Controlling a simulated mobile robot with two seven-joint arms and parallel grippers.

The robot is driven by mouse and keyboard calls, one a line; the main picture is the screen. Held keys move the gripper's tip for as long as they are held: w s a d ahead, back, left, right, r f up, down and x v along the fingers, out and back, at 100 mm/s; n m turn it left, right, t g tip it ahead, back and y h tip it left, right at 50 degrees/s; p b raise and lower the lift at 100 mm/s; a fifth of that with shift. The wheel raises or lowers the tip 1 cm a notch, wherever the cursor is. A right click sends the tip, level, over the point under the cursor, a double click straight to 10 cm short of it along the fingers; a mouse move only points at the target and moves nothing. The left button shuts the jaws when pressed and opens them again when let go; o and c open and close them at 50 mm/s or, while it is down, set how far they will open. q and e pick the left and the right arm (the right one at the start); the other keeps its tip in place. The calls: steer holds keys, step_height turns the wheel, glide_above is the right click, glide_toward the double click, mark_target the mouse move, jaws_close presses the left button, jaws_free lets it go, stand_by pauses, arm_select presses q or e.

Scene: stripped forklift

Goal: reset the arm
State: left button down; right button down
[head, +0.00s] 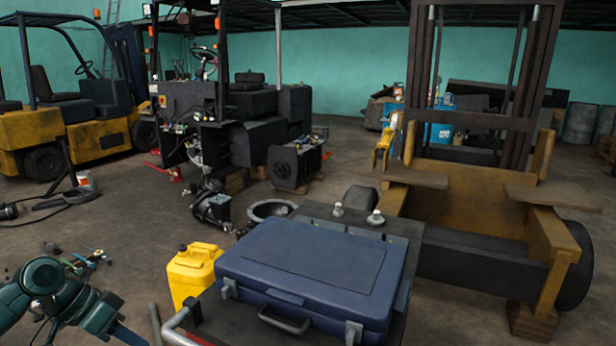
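My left arm shows at the bottom left of the head view as dark green links bent over the floor. It runs down to the bottom edge, and I see no gripper fingers on it. My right arm and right gripper are out of the picture. No object is seen in contact with the visible part of my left arm.
A closed blue case (312,262) lies on a dark cart (402,234) in front of me. A yellow canister (192,275) stands left of it. A stripped forklift frame (462,197) is at right; a yellow forklift (95,130) stands back left. Floor at centre-left has loose parts.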

arm_select(q)
steer(key=s+d+f+t+y, duration=0.1)
steer(key=s+d+f, duration=0.2)
steer(key=d+f, duration=0.5)
steer(key=s+d+f+t, duration=0.25)
steer(key=d+f, duration=0.25)
steer(key=f, duration=0.5)
steer(key=s+d+n+t+y, duration=0.2)
steer(key=s+d+t, duration=0.2)
steer(key=s, duration=0.8)
steer(key=shift+s+d+f+n+t+y, duration=0.15)
steer(key=shift+d+f+n+t+y, duration=0.2)
steer(key=shift+d, duration=0.75)
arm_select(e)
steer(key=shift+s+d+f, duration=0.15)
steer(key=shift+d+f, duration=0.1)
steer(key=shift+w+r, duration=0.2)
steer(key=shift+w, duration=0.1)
arm_select(q)
steer(key=c, duration=2.1)
jaws_free()
